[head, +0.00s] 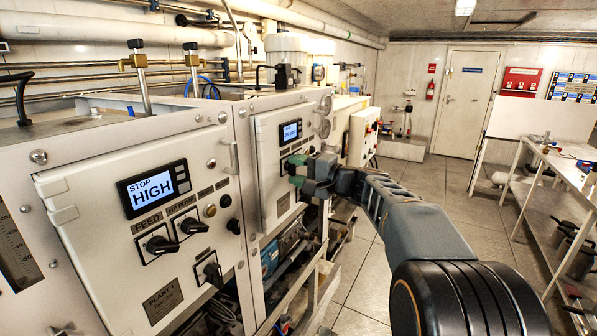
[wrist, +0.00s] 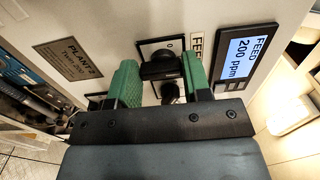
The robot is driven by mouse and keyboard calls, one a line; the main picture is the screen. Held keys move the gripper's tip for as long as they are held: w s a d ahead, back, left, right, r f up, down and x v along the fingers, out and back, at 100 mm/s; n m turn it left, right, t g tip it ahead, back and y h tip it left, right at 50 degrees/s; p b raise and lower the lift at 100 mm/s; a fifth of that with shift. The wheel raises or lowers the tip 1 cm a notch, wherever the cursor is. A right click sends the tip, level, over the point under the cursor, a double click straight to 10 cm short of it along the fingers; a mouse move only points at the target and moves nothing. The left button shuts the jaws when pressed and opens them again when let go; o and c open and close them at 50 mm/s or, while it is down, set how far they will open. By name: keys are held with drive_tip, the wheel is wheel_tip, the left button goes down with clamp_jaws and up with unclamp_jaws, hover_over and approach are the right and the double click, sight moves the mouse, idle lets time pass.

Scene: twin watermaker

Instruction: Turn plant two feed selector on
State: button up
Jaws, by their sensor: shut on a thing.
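The plant two panel (head: 272,135) is the farther of two white control panels in the head view. Its feed selector (wrist: 160,66) is a black knob on a white-and-black plate, beside a FEED label in the wrist view. My gripper (head: 297,170) reaches the panel from the right, and its green fingers (wrist: 161,78) stand on both sides of the knob, shut on it. The plant two display (wrist: 245,58) reads FEED 200 ppm; it also shows lit in the head view (head: 290,131). My fingers hide part of the knob, and I cannot tell its exact angle.
A PLANT 2 nameplate (wrist: 68,60) lies left of my fingers in the wrist view. A workbench (head: 565,175) stands at right. The tiled aisle (head: 440,180) between is clear.

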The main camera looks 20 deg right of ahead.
idle(0.5)
drive_tip(key=o, duration=0.9)
drive_tip(key=b+v, duration=0.2)
drive_tip(key=v, duration=1.2)
drive_tip(key=shift+b, duration=0.35)
drive_tip(key=shift+w, duration=0.1)
